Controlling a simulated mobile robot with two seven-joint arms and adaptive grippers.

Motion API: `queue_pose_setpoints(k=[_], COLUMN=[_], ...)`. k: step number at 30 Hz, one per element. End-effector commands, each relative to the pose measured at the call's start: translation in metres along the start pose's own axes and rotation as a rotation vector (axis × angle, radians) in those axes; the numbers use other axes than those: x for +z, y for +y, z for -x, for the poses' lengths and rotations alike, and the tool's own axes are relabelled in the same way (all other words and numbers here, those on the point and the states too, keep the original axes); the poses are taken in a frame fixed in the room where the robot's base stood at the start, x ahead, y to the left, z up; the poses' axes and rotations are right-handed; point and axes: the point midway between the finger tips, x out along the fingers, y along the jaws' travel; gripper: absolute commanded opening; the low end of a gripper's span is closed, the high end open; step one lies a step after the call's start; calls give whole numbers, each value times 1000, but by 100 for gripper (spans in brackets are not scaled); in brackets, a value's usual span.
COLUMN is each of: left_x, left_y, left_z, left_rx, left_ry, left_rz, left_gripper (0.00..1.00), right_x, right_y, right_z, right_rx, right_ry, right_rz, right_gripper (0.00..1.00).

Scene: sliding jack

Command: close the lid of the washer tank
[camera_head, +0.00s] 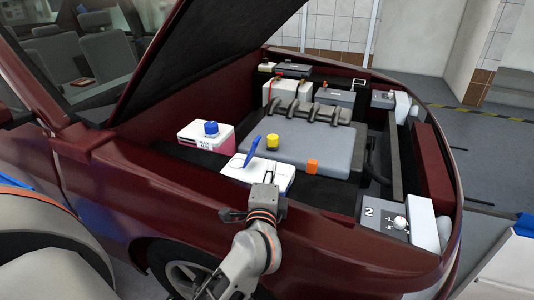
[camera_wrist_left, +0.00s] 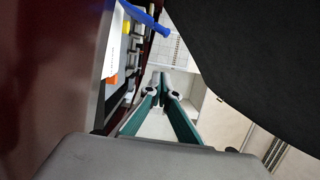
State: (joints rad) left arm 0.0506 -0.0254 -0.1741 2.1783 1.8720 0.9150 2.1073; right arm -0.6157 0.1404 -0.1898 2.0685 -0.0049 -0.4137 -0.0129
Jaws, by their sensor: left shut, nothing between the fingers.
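The washer tank (camera_head: 258,172) is a white box at the near edge of the open engine bay. Its blue lid (camera_head: 252,148) stands up, tilted open; the lid also shows at the top of the left wrist view (camera_wrist_left: 146,19). My left gripper (camera_head: 264,193) is just in front of the tank, on the near side of the lid, and hides part of the tank's front. In the left wrist view its fingers (camera_wrist_left: 166,82) meet at the tips with nothing between them, apart from the lid. My right gripper is not in view.
A grey engine cover (camera_head: 305,138) with a yellow cap (camera_head: 272,141) and an orange cap (camera_head: 312,166) lies behind the tank. A pink-and-white reservoir (camera_head: 207,138) stands to the left. The raised dark hood (camera_head: 220,45) overhangs the left side. The red fender (camera_head: 165,190) runs along the front.

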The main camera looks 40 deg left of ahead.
Motion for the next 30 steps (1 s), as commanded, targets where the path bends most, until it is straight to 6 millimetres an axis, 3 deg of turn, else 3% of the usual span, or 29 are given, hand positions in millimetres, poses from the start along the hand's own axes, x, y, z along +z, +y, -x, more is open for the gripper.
queue_pose_setpoints(k=[5, 17, 22, 30], left_x=[1, 1, 27, 40], left_y=[-4, -3, -3, -1], left_z=[-24, -101, -103, -106], left_rx=[-4, -3, -4, -2], left_ry=[-2, -2, -2, -1], left_rz=[4, -3, -5, -3], left_gripper=[0, 0, 0, 0], right_x=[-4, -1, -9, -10], right_y=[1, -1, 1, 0], right_z=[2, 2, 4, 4], right_rx=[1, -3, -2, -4], right_ry=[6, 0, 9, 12], right_rz=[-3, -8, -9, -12], right_gripper=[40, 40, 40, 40])
